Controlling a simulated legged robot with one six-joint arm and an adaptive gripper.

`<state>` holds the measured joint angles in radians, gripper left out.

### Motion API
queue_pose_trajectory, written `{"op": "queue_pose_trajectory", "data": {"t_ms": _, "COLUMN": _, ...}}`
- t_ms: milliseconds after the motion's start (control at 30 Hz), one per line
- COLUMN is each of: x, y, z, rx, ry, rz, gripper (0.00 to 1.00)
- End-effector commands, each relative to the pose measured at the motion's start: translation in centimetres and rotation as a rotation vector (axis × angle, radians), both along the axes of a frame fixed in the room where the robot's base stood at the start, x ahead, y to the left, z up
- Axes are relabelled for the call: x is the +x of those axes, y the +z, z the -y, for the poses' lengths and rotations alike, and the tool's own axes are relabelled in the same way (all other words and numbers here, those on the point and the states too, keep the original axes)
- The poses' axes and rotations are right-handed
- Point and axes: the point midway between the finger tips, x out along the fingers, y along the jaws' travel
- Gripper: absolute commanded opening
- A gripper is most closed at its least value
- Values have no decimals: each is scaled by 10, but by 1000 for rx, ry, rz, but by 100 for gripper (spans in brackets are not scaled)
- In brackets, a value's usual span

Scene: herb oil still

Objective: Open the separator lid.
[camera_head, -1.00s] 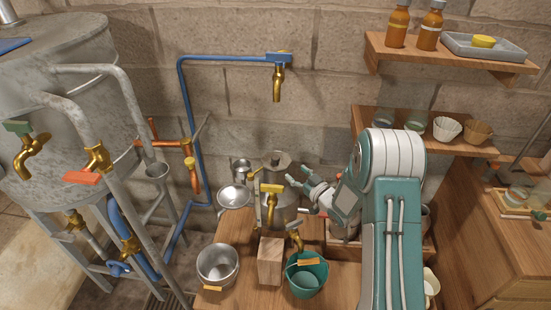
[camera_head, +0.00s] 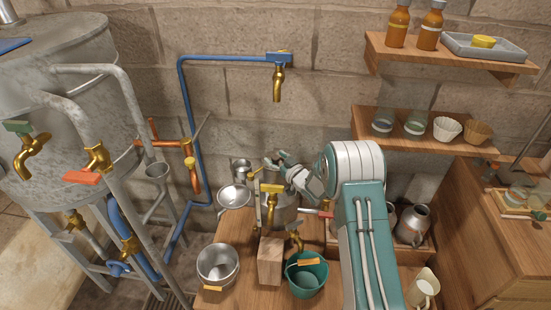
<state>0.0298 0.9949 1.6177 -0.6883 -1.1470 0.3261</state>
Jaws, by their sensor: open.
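The separator (camera_head: 285,216) is a metal can with brass taps on its front, on the wooden bench behind a wooden block. Its lid lies at the top, largely hidden behind my gripper, and looks seated on the can. My gripper (camera_head: 276,163) is open at the lid's height, reaching in from the right with its fingers around or just in front of the lid's knob. I cannot tell whether the fingers touch it.
A wooden block (camera_head: 270,262), a teal bucket (camera_head: 308,282) and a steel pot (camera_head: 217,266) stand in front of the separator. A metal funnel (camera_head: 234,197) is to its left. A tray with metal jugs (camera_head: 412,224) lies to the right. Shelves (camera_head: 425,147) hang at the upper right.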

Motion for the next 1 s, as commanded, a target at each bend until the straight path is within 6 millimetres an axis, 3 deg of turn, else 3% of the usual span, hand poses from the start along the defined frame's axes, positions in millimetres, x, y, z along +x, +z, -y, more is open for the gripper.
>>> {"op": "queue_pose_trajectory", "data": {"t_ms": 167, "x": 0, "y": 0, "z": 0, "rx": 0, "ry": 0, "rz": 0, "gripper": 76}}
{"op": "queue_pose_trajectory", "data": {"t_ms": 333, "x": 0, "y": 0, "z": 0, "rx": 0, "ry": 0, "rz": 0, "gripper": 4}}
{"op": "queue_pose_trajectory", "data": {"t_ms": 367, "x": 0, "y": 0, "z": 0, "rx": 0, "ry": 0, "rz": 0, "gripper": 0}}
{"op": "queue_pose_trajectory", "data": {"t_ms": 733, "x": 1, "y": 3, "z": 0, "rx": 4, "ry": 0, "rz": -19, "gripper": 0}}
{"op": "queue_pose_trajectory", "data": {"t_ms": 1000, "x": 7, "y": 15, "z": 1, "rx": 27, "ry": -1, "rz": -143, "gripper": 0}}
